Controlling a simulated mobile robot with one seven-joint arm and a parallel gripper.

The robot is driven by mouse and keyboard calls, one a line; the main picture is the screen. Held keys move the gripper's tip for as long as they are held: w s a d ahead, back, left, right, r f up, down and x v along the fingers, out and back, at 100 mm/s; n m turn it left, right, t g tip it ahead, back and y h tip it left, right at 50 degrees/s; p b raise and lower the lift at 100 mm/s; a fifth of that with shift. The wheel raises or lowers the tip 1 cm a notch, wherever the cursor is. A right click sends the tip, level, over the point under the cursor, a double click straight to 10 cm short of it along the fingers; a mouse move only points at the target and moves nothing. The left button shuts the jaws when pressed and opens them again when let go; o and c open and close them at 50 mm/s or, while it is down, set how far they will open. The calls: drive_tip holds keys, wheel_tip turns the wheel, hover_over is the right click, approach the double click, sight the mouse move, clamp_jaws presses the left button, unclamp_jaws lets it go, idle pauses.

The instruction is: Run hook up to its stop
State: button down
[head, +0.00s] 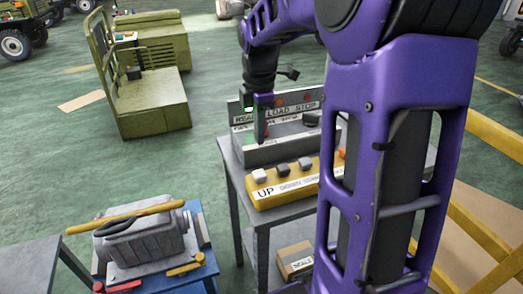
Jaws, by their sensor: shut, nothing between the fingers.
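A yellow control box (292,188) lies on a grey metal stand. Its front label reads "UP", "DOWN" and further words that are cut off. Several buttons stand on its top: a pale one (258,175) above "UP", darker ones to the right, and an orange one (342,153) by my arm. My gripper (261,141) points down, shut and empty. It appears above and behind the left part of the box, in front of a grey panel (247,152); whether it touches anything is unclear. I cannot make out a hook.
The grey panel has partly hidden lettering, including "LOAD STOP". A grey casting (148,240) sits on a blue stand at lower left. A small cardboard box (296,260) is on the stand's lower shelf. A yellow rail (488,232) is at right.

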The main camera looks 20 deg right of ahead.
drive_tip(key=shift+r, duration=1.45)
